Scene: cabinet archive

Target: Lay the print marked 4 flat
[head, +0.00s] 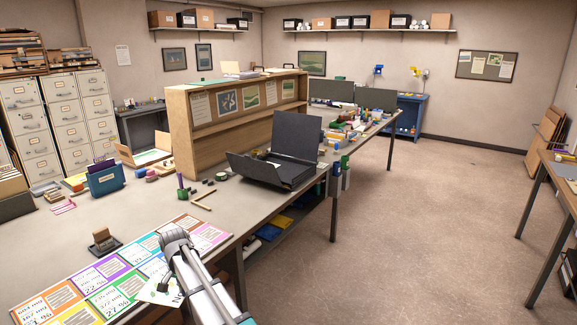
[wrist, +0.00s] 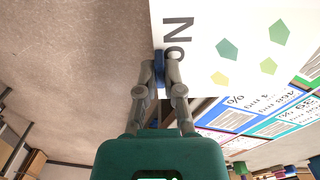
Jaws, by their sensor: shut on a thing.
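A white print (wrist: 215,40) with the letters "No" and green and yellow pentagons fills the upper middle of the wrist view. No number is readable on it. My gripper (wrist: 162,66) is shut on a small blue piece (wrist: 158,60) at the print's edge, and the print extends away from the fingers. In the head view, part of the print (head: 155,291) shows beside my arm, over the front edge of the coloured chart sheet (head: 110,280). My arm hides the rest of it, and the fingertips cannot be made out there.
An open black box (head: 275,172) stands on the grey table near its right edge. A small dark stand (head: 103,241) is behind the chart sheet. A blue holder (head: 105,178), small blocks and an upright wooden board (head: 190,150) are farther back. Bare floor (head: 430,220) lies right.

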